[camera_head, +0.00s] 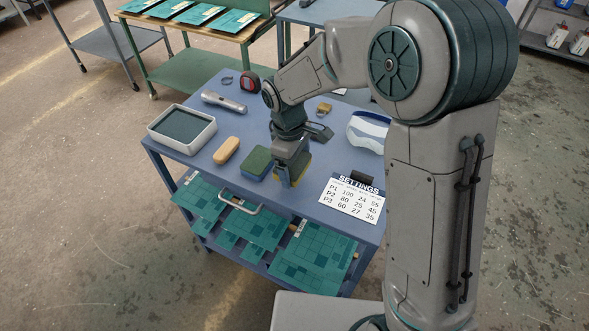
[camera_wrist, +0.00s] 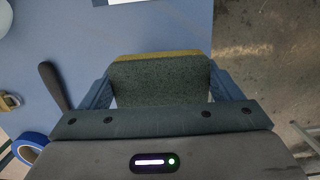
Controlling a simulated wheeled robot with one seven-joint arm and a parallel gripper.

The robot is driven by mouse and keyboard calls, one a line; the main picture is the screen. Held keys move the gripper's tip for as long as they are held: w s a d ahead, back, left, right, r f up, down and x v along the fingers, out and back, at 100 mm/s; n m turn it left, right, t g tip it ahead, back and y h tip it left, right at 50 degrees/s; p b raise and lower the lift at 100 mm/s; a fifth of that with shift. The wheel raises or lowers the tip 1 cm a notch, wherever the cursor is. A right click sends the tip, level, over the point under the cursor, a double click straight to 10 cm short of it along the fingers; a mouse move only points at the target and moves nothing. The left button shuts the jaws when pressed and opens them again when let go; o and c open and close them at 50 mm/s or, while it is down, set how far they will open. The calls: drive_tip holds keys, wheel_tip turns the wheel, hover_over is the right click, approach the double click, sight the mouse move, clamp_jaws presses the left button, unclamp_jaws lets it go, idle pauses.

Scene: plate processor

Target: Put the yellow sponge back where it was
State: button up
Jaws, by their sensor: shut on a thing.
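My gripper (camera_head: 290,172) is shut on the yellow sponge (camera_head: 301,173), over the near part of the blue-grey table (camera_head: 213,112). In the wrist view my gripper (camera_wrist: 160,88) has one finger on each side of the sponge (camera_wrist: 158,56). The sponge shows a dark green scouring face towards the camera and a yellow edge. In the head view the fingers hide much of it, and I cannot tell whether it touches the tabletop. A second sponge, blue with a green top (camera_head: 257,159), lies just left of it.
Left of the sponges are a wooden-backed brush (camera_head: 226,150) and a grey tray (camera_head: 183,145). A settings card (camera_head: 352,200) lies to the right, with goggles (camera_head: 368,132) behind it. A flashlight (camera_head: 224,102) and tape measure (camera_head: 250,82) are farther back. Green plates (camera_head: 255,229) fill the lower shelf.

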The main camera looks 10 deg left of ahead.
sight(295, 172)
drive_tip(key=shift+w+a+f, duration=0.15)
drive_tip(key=shift+w+f, duration=0.2)
drive_tip(key=shift+w, duration=0.1)
wheel_tip(295, 172, down, 4)
drive_tip(key=shift+r+p, duration=0.25)
drive_tip(key=shift+p, duration=0.2)
drive_tip(key=shift+f+b, duration=0.5)
drive_tip(key=shift+f, duration=0.05)
drive_tip(key=shift+s+f, duration=0.1)
